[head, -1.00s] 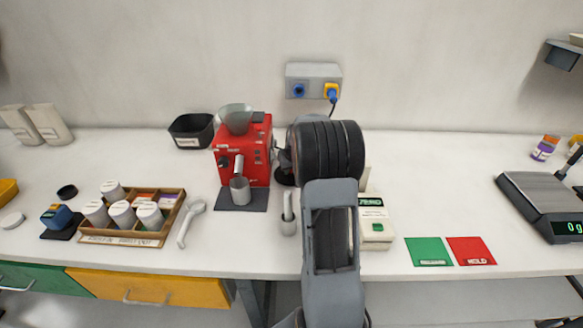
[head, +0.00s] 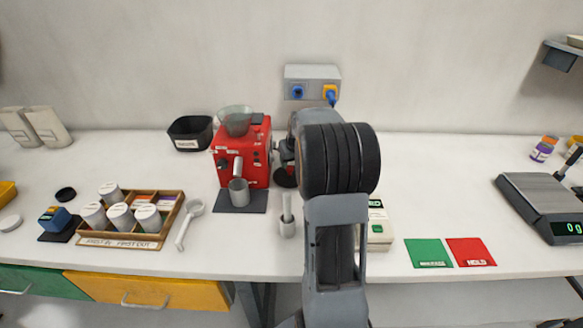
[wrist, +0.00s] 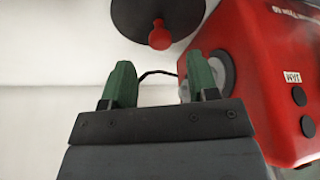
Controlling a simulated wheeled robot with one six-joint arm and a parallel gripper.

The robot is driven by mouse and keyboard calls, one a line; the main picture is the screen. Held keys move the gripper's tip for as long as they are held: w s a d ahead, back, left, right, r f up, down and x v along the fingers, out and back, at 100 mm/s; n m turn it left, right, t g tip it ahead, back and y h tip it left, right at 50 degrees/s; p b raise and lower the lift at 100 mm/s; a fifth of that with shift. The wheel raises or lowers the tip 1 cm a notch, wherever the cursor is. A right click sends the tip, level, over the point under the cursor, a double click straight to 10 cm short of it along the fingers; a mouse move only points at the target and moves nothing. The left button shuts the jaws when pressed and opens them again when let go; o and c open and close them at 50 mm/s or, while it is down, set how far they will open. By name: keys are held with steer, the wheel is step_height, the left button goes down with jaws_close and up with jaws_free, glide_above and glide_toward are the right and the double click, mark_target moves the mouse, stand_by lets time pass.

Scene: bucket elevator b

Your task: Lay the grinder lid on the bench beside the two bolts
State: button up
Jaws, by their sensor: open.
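The red grinder (head: 240,165) stands on the bench (head: 400,185) with a clear hopper on top; its side fills the right of the wrist view (wrist: 275,60). A dark round disc with a red knob (wrist: 135,15), which looks like the lid, shows at the top of the wrist view. A dark disc also shows on the bench just right of the grinder (head: 285,179). My gripper (wrist: 161,82) is open, its two green-padded fingers apart with nothing between them, beside a grey round part (wrist: 221,68) on the grinder's side. I cannot make out the two bolts.
A grey holder with an upright tool (head: 287,222) stands in front of the disc. A wooden tray of jars (head: 125,240) and a white scoop (head: 190,222) lie left. A labelled white box (head: 380,232) is partly behind my arm. Green (head: 428,252) and red (head: 470,251) cards lie right.

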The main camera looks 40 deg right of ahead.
steer(key=s+a+r, duration=0.4)
steer(key=a+r, duration=0.3)
steer(key=a, duration=0.1)
steer(key=s+a+f+n+y, duration=0.1)
steer(key=s+a+f+n, duration=0.2)
steer(key=s+a, duration=1.3)
steer(key=shift+s+a+f+g, duration=0.35)
steer(key=shift+a+f+g, duration=0.05)
steer(key=shift+a, duration=0.2)
